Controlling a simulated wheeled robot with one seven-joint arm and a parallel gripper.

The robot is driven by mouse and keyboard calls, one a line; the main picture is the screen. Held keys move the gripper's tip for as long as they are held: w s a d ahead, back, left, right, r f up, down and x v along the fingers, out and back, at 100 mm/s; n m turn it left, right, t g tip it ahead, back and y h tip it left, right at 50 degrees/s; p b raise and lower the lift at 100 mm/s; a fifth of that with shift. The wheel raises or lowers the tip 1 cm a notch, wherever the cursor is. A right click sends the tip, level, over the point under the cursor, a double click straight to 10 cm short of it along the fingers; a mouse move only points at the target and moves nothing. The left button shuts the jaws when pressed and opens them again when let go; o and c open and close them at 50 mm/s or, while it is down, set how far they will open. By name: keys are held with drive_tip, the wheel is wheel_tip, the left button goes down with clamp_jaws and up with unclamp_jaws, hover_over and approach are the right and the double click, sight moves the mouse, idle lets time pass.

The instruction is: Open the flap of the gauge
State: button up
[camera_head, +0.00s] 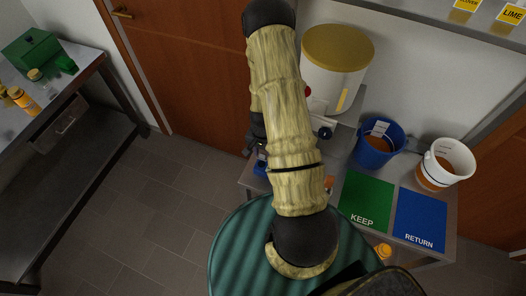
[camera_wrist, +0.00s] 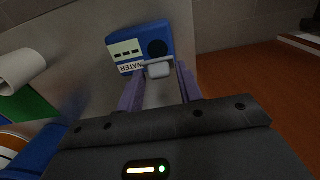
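The gauge (camera_wrist: 125,50) is a blue box with a white label reading WATER, small dark windows and a round black spot. It shows ahead of my gripper in the wrist view. A pale grey tab (camera_wrist: 158,70), which looks like the flap or its lip, sticks out at its lower right edge. My gripper (camera_wrist: 162,78) has its two purple fingers apart, with the tab showing between or just beyond their tips. I cannot tell whether they touch it. In the head view a blue bit (camera_head: 261,166), probably the gauge, shows beside my arm, which hides the gripper.
A blue bucket (camera_head: 366,158) and a white bucket (camera_head: 431,178) stand right of my arm. Green KEEP (camera_head: 367,203) and blue RETURN (camera_head: 420,219) mats lie before them. A white tank with a yellow lid (camera_head: 338,48) stands behind. A metal bench (camera_head: 88,78) is at left.

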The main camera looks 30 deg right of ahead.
drive_tip(key=shift+c, duration=1.2)
drive_tip(key=shift+d, duration=0.1)
drive_tip(key=shift+w+d+g+y+b, duration=0.45)
drive_tip(key=shift+g+y, duration=0.3)
drive_tip(key=shift+y, duration=0.2)
drive_tip(key=shift+w+d+g+y+b, duration=0.3)
drive_tip(key=shift+d+g+y, duration=0.25)
drive_tip(key=shift+g+y, duration=0.3)
drive_tip(key=o, duration=0.7)
drive_tip(key=shift+w+r, duration=0.1)
drive_tip(key=shift+r, duration=0.05)
